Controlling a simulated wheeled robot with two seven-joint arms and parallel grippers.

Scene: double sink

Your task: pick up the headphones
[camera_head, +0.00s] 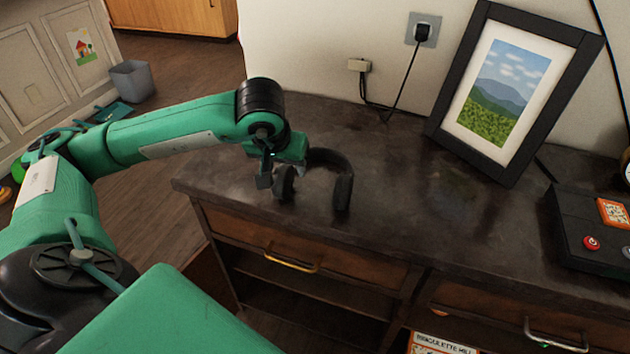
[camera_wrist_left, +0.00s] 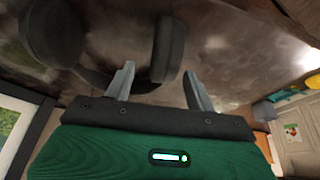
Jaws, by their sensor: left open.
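Black headphones (camera_head: 343,190) rest on the dark desktop near its left end, with the band arching up and two ear cups showing. My left gripper (camera_head: 272,170) is open just above and beside the nearer-left ear cup. In the left wrist view, one ear cup of the headphones (camera_wrist_left: 168,45) shows between the two grey fingers of the gripper (camera_wrist_left: 159,70). The other ear cup lies to the left, outside the fingers. I cannot tell whether a finger touches the cup. My right gripper is not in view.
The dark desk (camera_head: 400,215) has free room right of the headphones. A black picture frame (camera_head: 440,135) leans at the wall. A black box with a red button (camera_head: 575,225) sits at the right. A charger cable (camera_head: 400,90) hangs behind. Drawers with handles (camera_head: 290,263) are below.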

